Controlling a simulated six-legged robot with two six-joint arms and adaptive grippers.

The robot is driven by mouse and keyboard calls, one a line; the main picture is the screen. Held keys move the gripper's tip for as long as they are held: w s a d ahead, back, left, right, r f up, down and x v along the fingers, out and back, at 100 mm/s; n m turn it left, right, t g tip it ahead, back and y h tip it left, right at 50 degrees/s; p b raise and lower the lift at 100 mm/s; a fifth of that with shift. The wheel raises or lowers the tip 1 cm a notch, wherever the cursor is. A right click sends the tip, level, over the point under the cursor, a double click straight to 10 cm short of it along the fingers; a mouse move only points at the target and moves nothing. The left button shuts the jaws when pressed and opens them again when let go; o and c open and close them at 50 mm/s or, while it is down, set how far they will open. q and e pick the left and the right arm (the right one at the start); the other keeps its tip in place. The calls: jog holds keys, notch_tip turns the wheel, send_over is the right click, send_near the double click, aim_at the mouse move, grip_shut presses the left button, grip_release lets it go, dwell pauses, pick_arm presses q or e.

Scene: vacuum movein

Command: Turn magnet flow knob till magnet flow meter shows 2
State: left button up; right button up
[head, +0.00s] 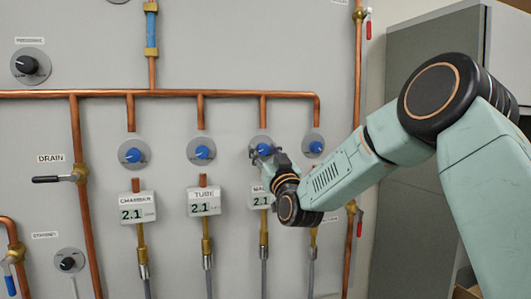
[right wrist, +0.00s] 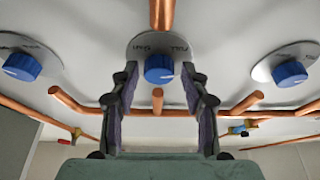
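The magnet flow knob (head: 263,149) is a blue knob on a grey round plate, third from the left in a row on the panel. In the right wrist view the blue knob (right wrist: 158,68) sits between the fingers of my right gripper (right wrist: 159,76), with a gap on each side. In the head view my right gripper (head: 270,163) is at this knob from the lower right. The magnet flow meter (head: 258,201) below reads 2.1; its label is partly hidden by my gripper, with only "MA" showing. My left gripper is not in view.
Similar blue knobs (head: 133,155) (head: 202,152) (head: 316,147) flank it. The chamber meter (head: 138,207) and tube meter (head: 204,201) read 2.1. A copper pipe (head: 170,94) runs above the knobs. A grey cabinet (head: 420,220) stands at right.

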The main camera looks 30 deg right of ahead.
jog(key=shift+s+a+r, duration=0.1)
jog(key=shift+c, duration=1.3)
jog(key=shift+d, duration=0.2)
jog(key=c, duration=0.3)
jog(key=shift+a, duration=0.1)
grip_shut()
jog(key=shift+m+h+b, duration=0.6)
jog(key=shift+m+b, duration=0.2)
jog(key=shift+m, duration=0.3)
jog(key=o, duration=0.8)
grip_release()
jog(key=shift+o, duration=0.2)
jog(key=v, duration=1.2)
